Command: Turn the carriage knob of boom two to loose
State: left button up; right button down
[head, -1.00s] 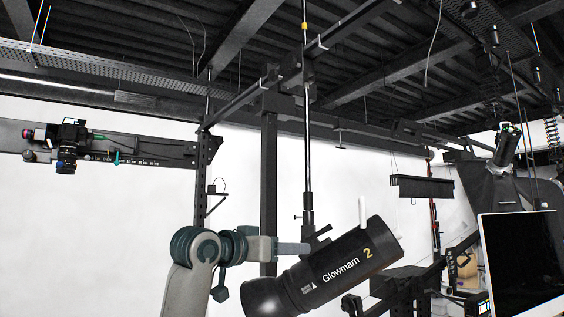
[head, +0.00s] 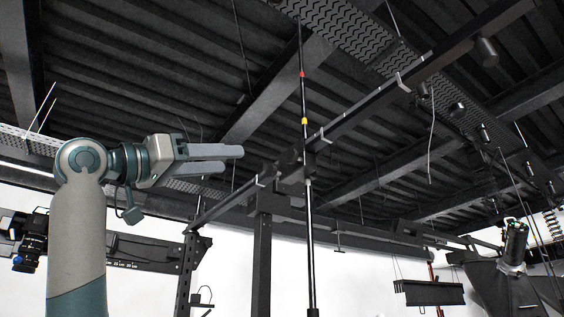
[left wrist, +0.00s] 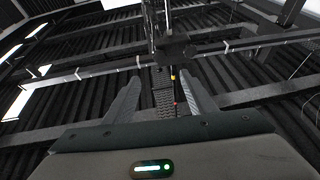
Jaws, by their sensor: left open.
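A dark boom (head: 350,119) runs diagonally under the ceiling, rising to the right. Its carriage (head: 292,172) is a black block where a thin vertical pole (head: 309,235) with red and yellow bands crosses it. I cannot clearly make out the carriage knob. My left gripper (head: 234,159) is open and empty, raised left of the carriage in the picture and apart from it. In the left wrist view, the carriage (left wrist: 174,50) and boom (left wrist: 100,70) show beyond the open fingers (left wrist: 164,82). My right gripper is out of view.
A dark upright post (head: 262,260) and a perforated post (head: 186,272) stand below the boom. A camera on a rail (head: 30,245) is at the left. A black hanging fixture (head: 430,292) is at lower right. Perforated trays (head: 340,30) and beams fill the ceiling.

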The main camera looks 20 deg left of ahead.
pick_arm(q)
jog(key=shift+d, duration=0.15)
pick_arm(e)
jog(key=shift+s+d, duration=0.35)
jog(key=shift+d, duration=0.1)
pick_arm(q)
jog(key=p, duration=1)
send_near(290, 158)
jog(key=x, duration=0.7)
jog(key=shift+s+r, duration=0.1)
jog(key=shift+r, duration=0.1)
jog(key=shift+w+d+r, duration=0.1)
jog(key=shift+w+d, duration=0.1)
jog(key=shift+w, duration=0.25)
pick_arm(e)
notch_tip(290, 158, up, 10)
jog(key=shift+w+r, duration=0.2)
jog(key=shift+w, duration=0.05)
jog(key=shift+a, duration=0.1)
